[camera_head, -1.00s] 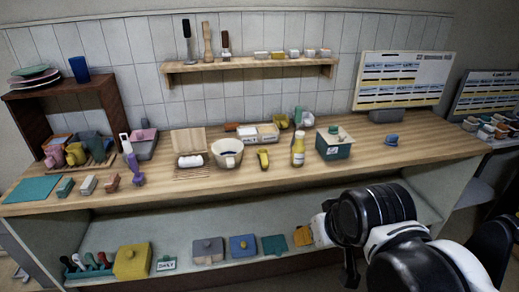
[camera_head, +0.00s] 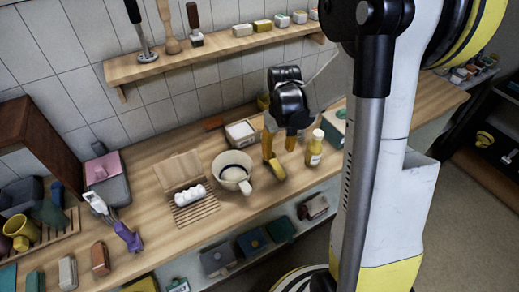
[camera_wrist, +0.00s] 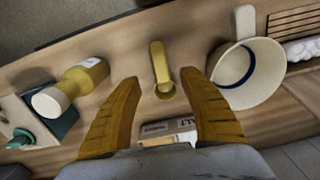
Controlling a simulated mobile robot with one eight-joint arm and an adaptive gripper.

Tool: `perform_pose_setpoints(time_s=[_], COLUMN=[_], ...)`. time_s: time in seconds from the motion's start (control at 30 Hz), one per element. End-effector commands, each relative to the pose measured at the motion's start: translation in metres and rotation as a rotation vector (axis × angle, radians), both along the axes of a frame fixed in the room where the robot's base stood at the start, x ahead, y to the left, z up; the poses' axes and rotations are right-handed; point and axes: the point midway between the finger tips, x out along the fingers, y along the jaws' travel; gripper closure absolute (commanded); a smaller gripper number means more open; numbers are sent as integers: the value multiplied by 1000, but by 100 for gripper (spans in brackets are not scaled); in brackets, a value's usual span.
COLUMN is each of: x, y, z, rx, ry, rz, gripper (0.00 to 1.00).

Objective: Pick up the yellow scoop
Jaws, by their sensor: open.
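The yellow scoop (camera_head: 278,173) lies on the wooden counter, just right of the cream bowl-like vessel with a handle (camera_head: 232,169). My gripper (camera_head: 279,153) is open above the counter, fingers pointing down, close to the scoop. In the wrist view the scoop (camera_wrist: 160,63) shows in the gap between the two orange fingers of my gripper (camera_wrist: 159,76). Its handle points away from my palm and its rounded end lies nearer. I see no finger touching it. I cannot tell the exact height of the fingertips above it.
A yellow bottle (camera_head: 314,150) stands to the right of the scoop; it also shows in the wrist view (camera_wrist: 80,80). A teal box (camera_head: 334,126) is beyond it, partly hidden by my arm. A white box (camera_head: 240,134) is behind. White rolls (camera_head: 190,195) lie on a slatted rack at left.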

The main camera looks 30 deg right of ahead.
Motion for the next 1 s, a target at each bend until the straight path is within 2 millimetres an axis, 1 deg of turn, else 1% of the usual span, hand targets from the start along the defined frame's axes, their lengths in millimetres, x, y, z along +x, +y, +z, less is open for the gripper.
perform_pose_setpoints(time_s=[0.03,0.1,0.2,0.37,0.63,0.7,0.87,0.9,0.97,1.0], x=[0,0,0,0,0,0,-1,-1,-1,-1], y=[0,0,0,1,2,2,2,2,2,2], z=[-13,-23,-32,-41,-82,-86,-85,-85,-85,-85], rx=[0,0,0,0,-1,-1,-1,-1,-1,-1], ry=[0,-1,-1,-2,-2,-2,-2,-2,-2,-2], rz=[0,0,0,0,0,0,0,0,0,0], gripper=[50,50,50,50,50,50,50,51,69,82])
